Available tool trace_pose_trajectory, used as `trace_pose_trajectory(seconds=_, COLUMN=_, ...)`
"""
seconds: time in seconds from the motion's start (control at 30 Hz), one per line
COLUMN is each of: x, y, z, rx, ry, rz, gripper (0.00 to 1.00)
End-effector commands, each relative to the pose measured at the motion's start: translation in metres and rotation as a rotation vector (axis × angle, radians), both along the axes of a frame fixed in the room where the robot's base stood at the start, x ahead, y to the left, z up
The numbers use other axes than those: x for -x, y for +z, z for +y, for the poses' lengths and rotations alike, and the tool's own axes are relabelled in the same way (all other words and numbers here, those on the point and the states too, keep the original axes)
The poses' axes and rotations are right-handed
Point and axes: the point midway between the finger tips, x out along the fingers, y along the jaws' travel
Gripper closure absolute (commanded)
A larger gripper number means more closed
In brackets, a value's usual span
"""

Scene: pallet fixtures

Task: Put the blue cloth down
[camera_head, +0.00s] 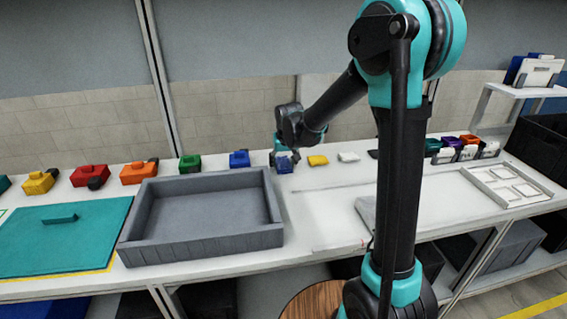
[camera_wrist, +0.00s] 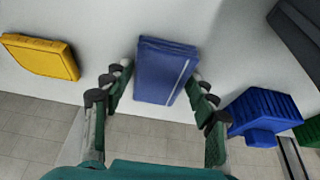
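The blue cloth (camera_wrist: 163,72) is a folded, dark blue rectangle with a pale line along one side. It appears to lie flat on the white table in the wrist view. It also shows in the head view (camera_head: 286,165), just below my gripper (camera_head: 280,154). In the wrist view my gripper (camera_wrist: 162,84) is open, with one finger on each side of the cloth's near end. Narrow gaps show between the fingertips and the cloth. The cloth's far end reaches beyond the fingertips.
A yellow cloth (camera_head: 317,160) and a white one (camera_head: 348,157) lie to the right on the table. A blue block (camera_head: 240,159) stands close on the left. White table surface (camera_head: 315,205) is clear in the middle.

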Motion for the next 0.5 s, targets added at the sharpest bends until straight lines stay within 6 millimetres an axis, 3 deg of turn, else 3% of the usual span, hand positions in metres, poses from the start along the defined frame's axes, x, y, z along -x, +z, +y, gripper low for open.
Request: trace_pose_trajectory(seconds=0.5, x=0.0020, y=0.0081, z=-0.0004, rx=0.000, ry=0.000, rz=0.000, gripper=0.29)
